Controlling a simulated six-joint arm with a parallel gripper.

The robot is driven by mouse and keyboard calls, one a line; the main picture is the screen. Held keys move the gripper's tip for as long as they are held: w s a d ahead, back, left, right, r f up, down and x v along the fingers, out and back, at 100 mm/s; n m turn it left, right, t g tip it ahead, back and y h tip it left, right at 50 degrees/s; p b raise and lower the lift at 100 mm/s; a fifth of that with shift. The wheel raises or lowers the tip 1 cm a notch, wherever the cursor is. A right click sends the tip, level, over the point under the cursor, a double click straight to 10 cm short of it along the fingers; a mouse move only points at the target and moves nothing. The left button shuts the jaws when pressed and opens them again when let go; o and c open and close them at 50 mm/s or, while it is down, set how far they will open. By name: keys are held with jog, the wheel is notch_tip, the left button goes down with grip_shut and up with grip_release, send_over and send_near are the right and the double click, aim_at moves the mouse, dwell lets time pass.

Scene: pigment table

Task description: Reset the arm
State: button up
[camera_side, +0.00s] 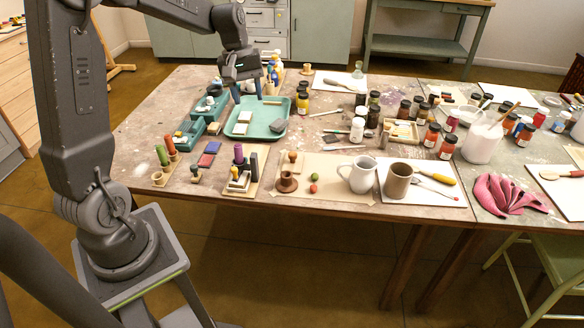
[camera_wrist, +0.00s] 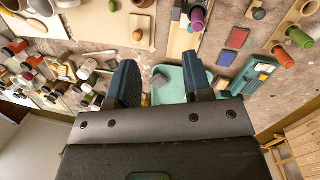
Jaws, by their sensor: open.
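My gripper (camera_side: 248,90) hangs over the back left of the table (camera_side: 150,120), above the far part of a teal tray (camera_side: 238,131). In the wrist view my gripper (camera_wrist: 163,75) has its two dark blue fingers well apart, with nothing between them. The tray also shows in the wrist view (camera_wrist: 172,88), beyond and between the fingers. The fingertips appear above the tray; contact cannot be told.
Teal holders (camera_side: 188,134) stand left of the tray. Red and blue squares (camera_side: 209,154), a purple peg (camera_side: 238,154), a white pitcher (camera_side: 359,175) and a brown mug (camera_side: 398,181) stand nearer the front. Several jars (camera_side: 373,116) crowd the middle.

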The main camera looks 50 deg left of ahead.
jog(key=s+d+r+m+t+y, duration=0.1)
jog(key=s+d+r+m+t, duration=0.1)
jog(key=s+d+m, duration=0.4)
jog(key=s+d+r+m+t+y, duration=0.1)
jog(key=s+d+r+m+t, duration=0.2)
jog(key=s+d+m, duration=0.3)
jog(key=s+d+r, duration=0.1)
jog(key=s+d, duration=0.4)
jog(key=d, duration=0.2)
jog(key=shift+s, duration=0.15)
